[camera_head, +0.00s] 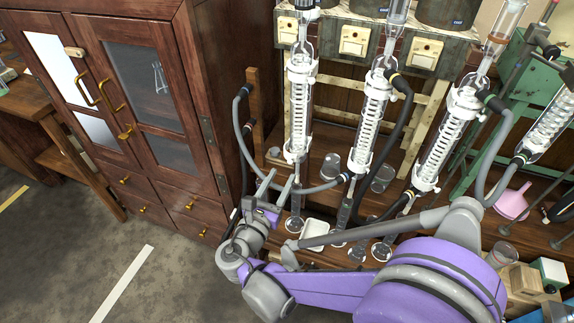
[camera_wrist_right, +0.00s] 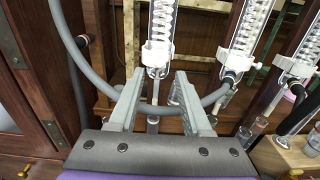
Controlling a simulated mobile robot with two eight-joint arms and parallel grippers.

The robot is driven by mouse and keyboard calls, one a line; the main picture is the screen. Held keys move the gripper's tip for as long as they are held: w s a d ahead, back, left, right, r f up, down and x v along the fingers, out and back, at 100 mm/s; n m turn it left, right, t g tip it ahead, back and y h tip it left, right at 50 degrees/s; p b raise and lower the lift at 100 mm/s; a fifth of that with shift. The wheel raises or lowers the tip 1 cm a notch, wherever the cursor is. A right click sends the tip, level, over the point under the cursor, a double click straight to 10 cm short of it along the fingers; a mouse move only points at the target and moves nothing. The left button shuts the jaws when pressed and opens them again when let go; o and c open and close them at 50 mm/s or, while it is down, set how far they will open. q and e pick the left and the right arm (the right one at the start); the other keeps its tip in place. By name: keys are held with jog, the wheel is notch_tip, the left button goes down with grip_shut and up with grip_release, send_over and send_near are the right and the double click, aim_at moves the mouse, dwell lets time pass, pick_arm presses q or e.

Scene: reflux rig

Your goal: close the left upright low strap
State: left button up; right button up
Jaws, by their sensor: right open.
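The left upright (camera_head: 299,103) is a coiled glass condenser held by white straps. Its low strap (camera_head: 293,154) is the white clamp near its lower end. The low strap also shows in the right wrist view (camera_wrist_right: 156,52), just beyond the fingertips and roughly centred between them. I cannot tell whether it is open or closed. My right gripper (camera_head: 280,178) is open and empty, just below and left of the low strap. Its two fingers show in the right wrist view (camera_wrist_right: 160,76), apart, with a grey hose crossing the space between them. My left gripper is not in view.
A grey hose (camera_head: 240,118) loops down beside the left upright. More strapped condensers (camera_head: 369,120) stand to the right. A wooden cabinet (camera_head: 150,100) stands left. Glassware and a white tray (camera_head: 314,236) sit on the low shelf. Open floor lies at lower left.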

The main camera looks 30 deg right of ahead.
aim_at(290, 162)
jog(key=x, duration=0.5)
jog(key=shift+w+d, duration=0.1)
jog(key=shift+d, duration=0.05)
grip_shut()
